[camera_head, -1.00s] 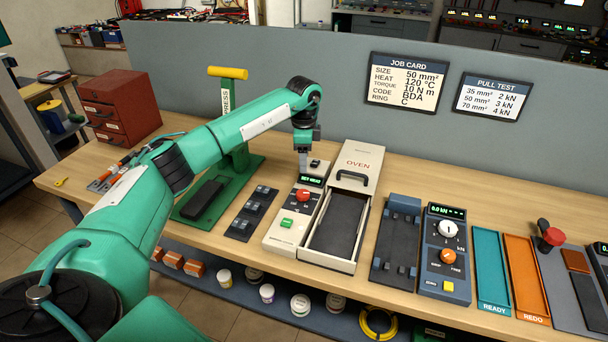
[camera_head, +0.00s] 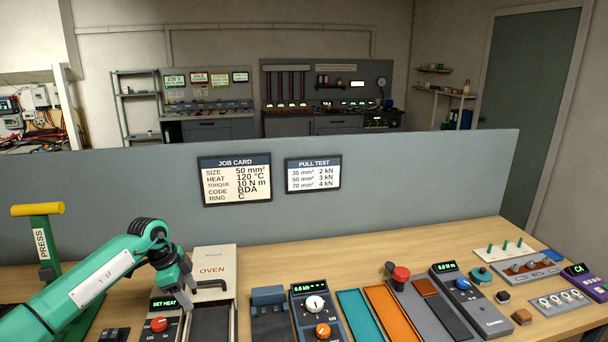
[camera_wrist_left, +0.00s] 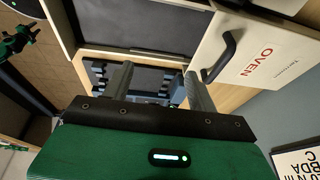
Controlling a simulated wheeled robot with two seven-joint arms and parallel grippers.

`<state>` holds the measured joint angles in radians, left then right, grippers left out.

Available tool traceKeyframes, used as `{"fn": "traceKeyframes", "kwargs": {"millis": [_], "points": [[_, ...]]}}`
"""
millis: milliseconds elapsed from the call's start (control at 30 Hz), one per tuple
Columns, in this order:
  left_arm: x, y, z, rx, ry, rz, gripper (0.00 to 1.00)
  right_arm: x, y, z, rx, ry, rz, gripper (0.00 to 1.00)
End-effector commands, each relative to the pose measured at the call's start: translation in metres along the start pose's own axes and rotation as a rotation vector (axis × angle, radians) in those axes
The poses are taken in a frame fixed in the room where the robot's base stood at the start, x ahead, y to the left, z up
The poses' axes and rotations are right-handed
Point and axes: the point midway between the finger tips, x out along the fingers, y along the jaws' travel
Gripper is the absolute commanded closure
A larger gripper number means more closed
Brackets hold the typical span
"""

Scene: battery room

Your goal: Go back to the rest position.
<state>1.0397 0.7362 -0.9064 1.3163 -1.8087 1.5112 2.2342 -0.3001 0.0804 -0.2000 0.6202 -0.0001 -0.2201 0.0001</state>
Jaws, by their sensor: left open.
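My left gripper (camera_head: 186,290) is at the lower left of the head view, just left of the black oven handle (camera_head: 212,284). It is open and empty. In the left wrist view its two grey fingers (camera_wrist_left: 158,88) stand apart with nothing between them. The white oven (camera_head: 214,258) shows beside it, and also at the right of the left wrist view (camera_wrist_left: 267,50). My right gripper is not in view.
The heat unit (camera_head: 160,305) with a red knob and the oven's dark tray (camera_head: 210,325) lie close around the gripper. A green press (camera_head: 42,240) stands left. A grey partition (camera_head: 400,190) rises behind the bench. Bench devices fill the right.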

Motion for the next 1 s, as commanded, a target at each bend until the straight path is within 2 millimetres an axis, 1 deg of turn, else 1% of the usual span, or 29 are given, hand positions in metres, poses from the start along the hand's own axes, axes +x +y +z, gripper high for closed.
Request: {"fn": "traceKeyframes", "kwargs": {"millis": [33,67,100,167,200,300,333,400,500,567,633,667,767,867,967,1000], "points": [[0.023,0.015,-0.031,0.080,0.112,0.002,0.41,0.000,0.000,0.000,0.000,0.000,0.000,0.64],[0.033,0.022,-0.050,0.127,0.188,-0.006,0.41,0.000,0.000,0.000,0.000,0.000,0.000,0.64],[0.043,0.033,-0.074,0.182,0.286,-0.020,0.41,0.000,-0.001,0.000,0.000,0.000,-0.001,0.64],[0.053,0.050,-0.109,0.249,0.434,-0.052,0.41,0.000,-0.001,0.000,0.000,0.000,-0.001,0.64],[0.057,0.061,-0.130,0.285,0.530,-0.078,0.41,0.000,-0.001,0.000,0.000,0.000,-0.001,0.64],[0.057,0.087,-0.177,0.334,0.763,-0.163,0.41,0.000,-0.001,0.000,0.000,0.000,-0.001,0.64],[0.055,0.094,-0.190,0.339,0.830,-0.193,0.41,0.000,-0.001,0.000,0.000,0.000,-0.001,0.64],[0.047,0.108,-0.212,0.331,0.972,-0.275,0.41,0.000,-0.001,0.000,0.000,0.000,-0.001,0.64],[0.031,0.123,-0.233,0.276,1.146,-0.406,0.41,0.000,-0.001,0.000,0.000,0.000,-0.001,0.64],[0.021,0.128,-0.238,0.218,1.228,-0.495,0.41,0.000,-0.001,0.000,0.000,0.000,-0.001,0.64],[0.010,0.132,-0.238,0.131,1.300,-0.598,0.41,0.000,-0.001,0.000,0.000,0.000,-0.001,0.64],[0.005,0.133,-0.236,0.087,1.322,-0.643,0.41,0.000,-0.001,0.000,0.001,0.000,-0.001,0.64],[-0.004,0.135,-0.221,-0.078,1.356,-0.784,0.41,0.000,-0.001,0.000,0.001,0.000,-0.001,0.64],[-0.006,0.137,-0.195,-0.266,1.328,-0.906,0.41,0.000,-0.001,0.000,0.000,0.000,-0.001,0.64],[0.001,0.142,-0.161,-0.461,1.241,-0.997,0.41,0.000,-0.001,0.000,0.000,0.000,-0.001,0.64],[0.007,0.146,-0.146,-0.537,1.191,-1.021,0.41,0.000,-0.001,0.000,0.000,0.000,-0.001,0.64]]}}
